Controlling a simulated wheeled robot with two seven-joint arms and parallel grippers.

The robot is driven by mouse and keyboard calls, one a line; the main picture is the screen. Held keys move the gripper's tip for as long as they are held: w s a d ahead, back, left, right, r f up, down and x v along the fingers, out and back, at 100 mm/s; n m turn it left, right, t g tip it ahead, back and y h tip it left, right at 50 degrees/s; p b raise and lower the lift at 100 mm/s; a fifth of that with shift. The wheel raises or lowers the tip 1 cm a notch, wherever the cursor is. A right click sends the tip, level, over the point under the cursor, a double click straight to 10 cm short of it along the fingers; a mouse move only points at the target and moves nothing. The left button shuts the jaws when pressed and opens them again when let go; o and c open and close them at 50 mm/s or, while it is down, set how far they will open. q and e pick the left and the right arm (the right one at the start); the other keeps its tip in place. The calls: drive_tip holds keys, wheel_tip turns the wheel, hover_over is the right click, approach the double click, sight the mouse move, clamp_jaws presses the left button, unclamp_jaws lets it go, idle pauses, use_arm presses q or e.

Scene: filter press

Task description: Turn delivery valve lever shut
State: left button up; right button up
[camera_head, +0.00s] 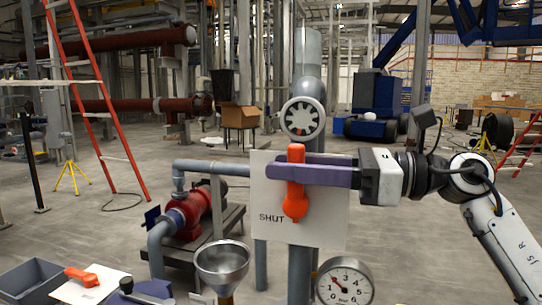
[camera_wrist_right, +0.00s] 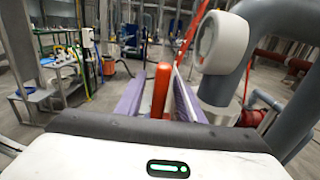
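The orange delivery valve lever (camera_head: 296,204) stands upright in front of a pale plate (camera_head: 325,232) marked "SHUT" at its lower left. Its wider, rounded end is at the bottom. My right gripper (camera_head: 300,170) reaches in from the right, with its purple fingers level across the lever's upper part. One finger passes in front of the lever and hides part of it; the other is behind. In the right wrist view the lever (camera_wrist_right: 161,90) stands between the two spread fingers, with a gap visible on its left side. My left gripper is not in view.
A white round fitting (camera_head: 303,119) on a grey pipe sits just above the plate. A pressure gauge (camera_head: 345,285) and a metal funnel (camera_head: 222,262) stand below. A red pump (camera_head: 190,212) is at left. Another orange lever (camera_head: 82,277) lies at lower left.

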drive_tip(key=shift+w+a+p, duration=0.2)
drive_tip(key=shift+a, duration=0.65)
drive_tip(key=shift+w+a+p, duration=0.15)
drive_tip(key=shift+a, duration=0.7)
clamp_jaws()
